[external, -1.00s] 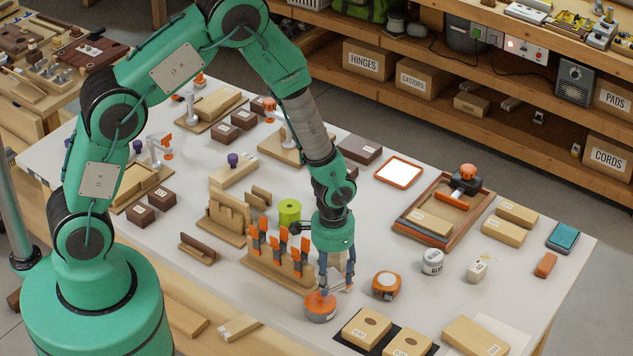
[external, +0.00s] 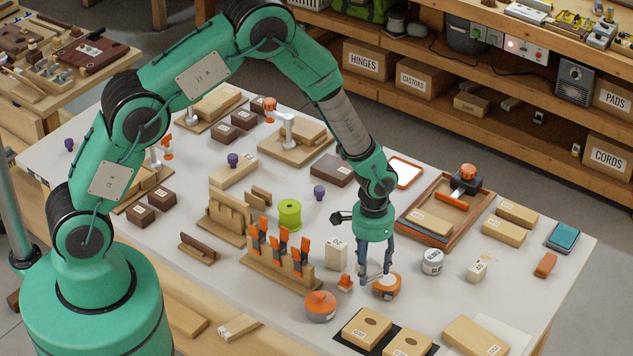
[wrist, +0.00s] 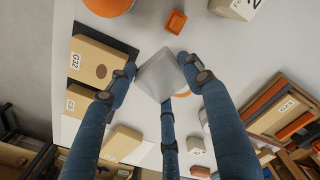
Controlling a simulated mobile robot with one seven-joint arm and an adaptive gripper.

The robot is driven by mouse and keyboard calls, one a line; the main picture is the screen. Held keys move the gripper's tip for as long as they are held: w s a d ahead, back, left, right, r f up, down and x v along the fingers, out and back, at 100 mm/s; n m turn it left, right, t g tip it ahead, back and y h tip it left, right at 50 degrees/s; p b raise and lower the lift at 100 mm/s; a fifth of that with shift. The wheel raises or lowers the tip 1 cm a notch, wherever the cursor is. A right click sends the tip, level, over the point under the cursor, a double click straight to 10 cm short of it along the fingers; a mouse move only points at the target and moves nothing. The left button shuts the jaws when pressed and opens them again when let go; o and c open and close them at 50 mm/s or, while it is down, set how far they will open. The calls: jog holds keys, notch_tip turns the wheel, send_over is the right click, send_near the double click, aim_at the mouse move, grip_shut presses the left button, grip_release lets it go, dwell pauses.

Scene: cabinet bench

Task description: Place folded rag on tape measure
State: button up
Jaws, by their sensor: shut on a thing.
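My three-fingered gripper (external: 374,278) is shut on a pale grey folded rag (wrist: 160,76), which the wrist view shows pinched between the fingertips. In the external view the fingers reach down over the orange tape measure (external: 390,289) and hide part of it. In the wrist view only an orange sliver of the tape measure (wrist: 183,94) shows past the rag's edge. I cannot tell whether the rag touches it.
A round orange-topped tin (external: 320,306) and a small orange block (external: 345,282) stand to the left. A pale labelled block (external: 336,253) and a glue jar (external: 432,262) are close by. Wooden boxes on a black mat (external: 366,328) lie in front.

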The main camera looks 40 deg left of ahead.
send_over(387, 281)
jog(key=shift+f, duration=0.3)
jog(key=shift+f, duration=1.75)
jog(key=shift+f, duration=0.15)
jog(key=o, duration=1)
jog(key=shift+c, duration=0.2)
jog(key=shift+r, duration=0.2)
notch_tip(387, 281, up, 12)
